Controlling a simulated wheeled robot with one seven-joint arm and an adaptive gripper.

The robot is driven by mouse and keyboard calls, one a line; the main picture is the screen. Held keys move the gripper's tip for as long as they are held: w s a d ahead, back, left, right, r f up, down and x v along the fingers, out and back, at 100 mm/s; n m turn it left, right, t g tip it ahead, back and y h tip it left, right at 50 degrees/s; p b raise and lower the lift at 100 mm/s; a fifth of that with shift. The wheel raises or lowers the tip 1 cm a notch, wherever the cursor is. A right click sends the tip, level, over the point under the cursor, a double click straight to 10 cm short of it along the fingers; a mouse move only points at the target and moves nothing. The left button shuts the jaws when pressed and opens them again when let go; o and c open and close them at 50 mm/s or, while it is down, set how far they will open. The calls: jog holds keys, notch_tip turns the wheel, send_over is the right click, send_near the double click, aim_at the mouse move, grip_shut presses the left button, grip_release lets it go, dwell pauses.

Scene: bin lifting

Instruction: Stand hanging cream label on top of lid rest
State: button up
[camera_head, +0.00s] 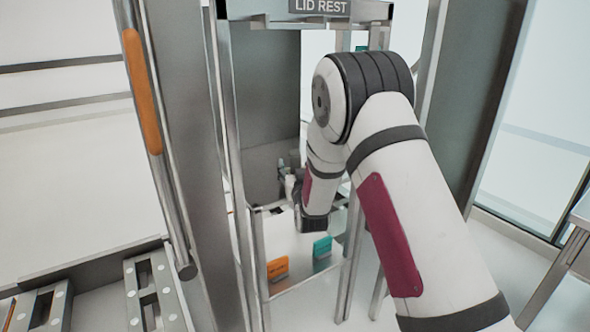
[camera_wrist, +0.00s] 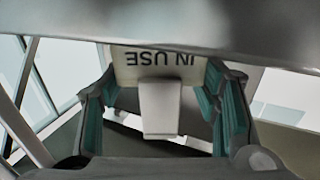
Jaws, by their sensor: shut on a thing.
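The cream label (camera_wrist: 158,62) is in the wrist view, its dark "IN USE" lettering upside down. A pale block or tab (camera_wrist: 160,108) shows below the lettering. My gripper (camera_wrist: 162,90) has its teal-padded fingers on either side of the label and is shut on it. In the head view my gripper (camera_head: 288,184) is small and partly hidden by my wrist, inside the metal frame. I cannot make out the label there. The lid rest (camera_head: 372,12) is at the top of the frame, well above my gripper, with a "LID REST" sign.
An orange label (camera_head: 277,268) and a teal label (camera_head: 322,246) stand low in the frame. Metal posts (camera_head: 232,160) flank the arm's reach. A rail with an orange grip (camera_head: 142,90) stands at left. Slotted metal blocks (camera_head: 153,292) lie at lower left.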

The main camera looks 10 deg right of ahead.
jog(key=o, duration=1.3)
jog(key=shift+f, duration=0.1)
jog(key=shift+c, duration=0.2)
jog(key=shift+r, duration=0.2)
jog(key=s+a+p, duration=0.1)
jog(key=s, duration=1.1)
